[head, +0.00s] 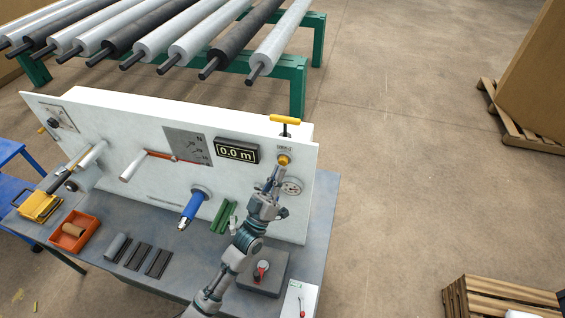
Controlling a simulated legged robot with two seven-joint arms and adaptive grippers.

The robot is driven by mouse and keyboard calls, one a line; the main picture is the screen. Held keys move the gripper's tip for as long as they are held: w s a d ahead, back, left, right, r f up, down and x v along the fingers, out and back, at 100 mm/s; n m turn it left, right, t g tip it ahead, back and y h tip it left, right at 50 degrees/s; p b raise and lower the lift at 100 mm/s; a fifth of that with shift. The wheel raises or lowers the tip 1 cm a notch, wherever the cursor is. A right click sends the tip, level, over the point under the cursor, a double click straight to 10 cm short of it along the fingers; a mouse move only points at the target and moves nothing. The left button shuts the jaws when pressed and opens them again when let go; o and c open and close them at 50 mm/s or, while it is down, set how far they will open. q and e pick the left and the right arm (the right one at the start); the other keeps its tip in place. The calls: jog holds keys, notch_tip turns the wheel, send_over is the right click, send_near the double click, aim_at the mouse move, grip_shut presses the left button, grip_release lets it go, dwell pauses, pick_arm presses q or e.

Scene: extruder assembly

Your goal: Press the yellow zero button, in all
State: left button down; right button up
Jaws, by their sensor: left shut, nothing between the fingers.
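The yellow zero button (283,160) sits on the white panel (226,187), below and right of the black display (236,151), which reads 0.0 m. My left gripper (275,173) is shut and empty, its fingertips pointing up at the panel just below and left of the button. The tips are very close to the button; I cannot tell whether they touch it. My right gripper is not in view.
A yellow T-handle (285,120) stands above the button and a round vent (292,187) lies below it. A blue-handled tool (192,206) projects from the panel. A grey block with a red-and-white knob (262,270) stands on the bench (185,265).

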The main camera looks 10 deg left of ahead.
pick_arm(q)
jog(key=s+p, duration=0.1)
jog(key=s, duration=0.4)
jog(key=shift+a+p, duration=0.1)
jog(key=shift+p, duration=0.2)
dwell(0.7)
